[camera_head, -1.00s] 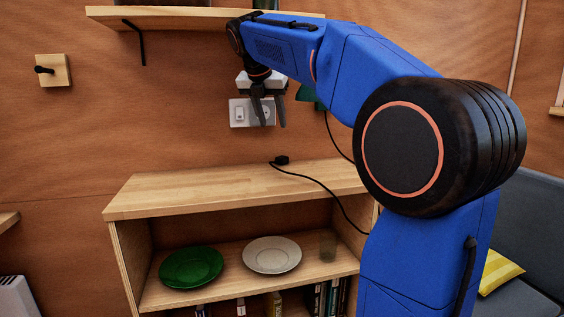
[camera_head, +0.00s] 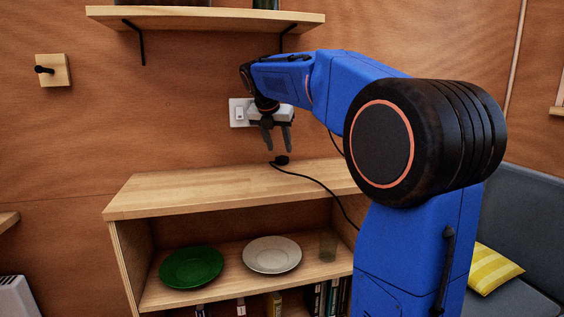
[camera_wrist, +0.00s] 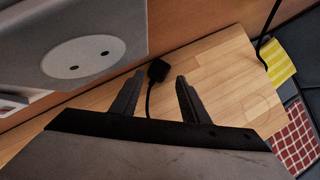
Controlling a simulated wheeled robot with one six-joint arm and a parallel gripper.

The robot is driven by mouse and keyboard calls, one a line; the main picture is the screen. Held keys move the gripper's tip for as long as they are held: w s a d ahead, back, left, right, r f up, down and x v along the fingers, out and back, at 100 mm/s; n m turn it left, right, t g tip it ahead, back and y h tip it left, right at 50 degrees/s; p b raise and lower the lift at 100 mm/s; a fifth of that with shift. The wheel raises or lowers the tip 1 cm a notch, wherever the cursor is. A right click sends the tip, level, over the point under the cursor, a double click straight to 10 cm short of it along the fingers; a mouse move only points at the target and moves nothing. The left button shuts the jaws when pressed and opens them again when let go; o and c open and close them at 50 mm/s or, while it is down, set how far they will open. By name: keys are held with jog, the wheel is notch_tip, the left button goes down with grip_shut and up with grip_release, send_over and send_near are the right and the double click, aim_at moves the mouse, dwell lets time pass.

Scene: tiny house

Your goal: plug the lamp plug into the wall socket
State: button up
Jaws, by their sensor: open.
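The black lamp plug (camera_head: 282,160) lies on the wooden shelf top near the wall, its black cord (camera_head: 318,184) running right and down behind my arm. In the wrist view the plug (camera_wrist: 158,70) shows between and beyond my fingertips. The white wall socket plate (camera_head: 238,112) is on the wall above; its right part is hidden behind my gripper. In the wrist view the socket (camera_wrist: 90,52) with two round holes fills the upper left. My gripper (camera_head: 278,150) is open and empty, pointing down just above the plug; its fingers (camera_wrist: 158,82) also show in the wrist view.
The wooden shelf unit's top (camera_head: 180,195) is otherwise clear. Below stand a green plate (camera_head: 191,267), a white plate (camera_head: 271,254) and a glass (camera_head: 328,246). A wall shelf (camera_head: 205,20) hangs above. A sofa with a yellow cushion (camera_head: 492,267) is at the right.

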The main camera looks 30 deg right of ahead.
aim_at(281, 157)
jog(key=shift+x, duration=2.6)
jog(key=shift+a+f, duration=0.1)
jog(key=shift+a, duration=0.1)
jog(key=c, duration=0.7)
jog(key=s+a+r, duration=0.2)
jog(key=s+a, duration=0.1)
jog(key=s+a+r, duration=0.3)
jog(key=a, duration=0.1)
jog(key=s+a+r, duration=0.3)
jog(key=shift+s+a, duration=0.1)
jog(key=shift+a, duration=0.25)
jog(key=c, duration=0.3)
